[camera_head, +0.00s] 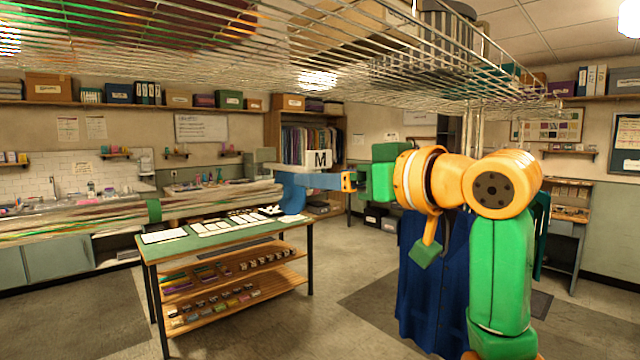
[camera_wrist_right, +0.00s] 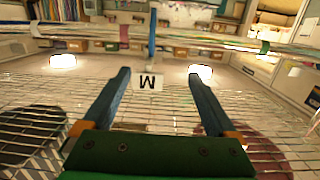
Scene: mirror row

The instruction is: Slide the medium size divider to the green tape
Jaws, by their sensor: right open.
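The divider marked M (camera_head: 318,158) has a white label with a black letter and stands at the right end of the visible rail in the head view. In the right wrist view its label (camera_wrist_right: 148,82) appears upside down, with a blue strip beyond it. My right gripper (camera_head: 300,180) reaches in from the right. Its blue fingers (camera_wrist_right: 160,92) are apart, with the label between them in the picture; contact cannot be told. The green tape (camera_head: 153,210) wraps the rail to the left of the divider. My left gripper is not in view.
A wire shelf (camera_head: 300,40) hangs overhead across the head view. A green-topped table (camera_head: 180,246) with white cards stands below the rail. A dark blue garment (camera_head: 432,285) hangs below my right arm. Open floor lies right of the table.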

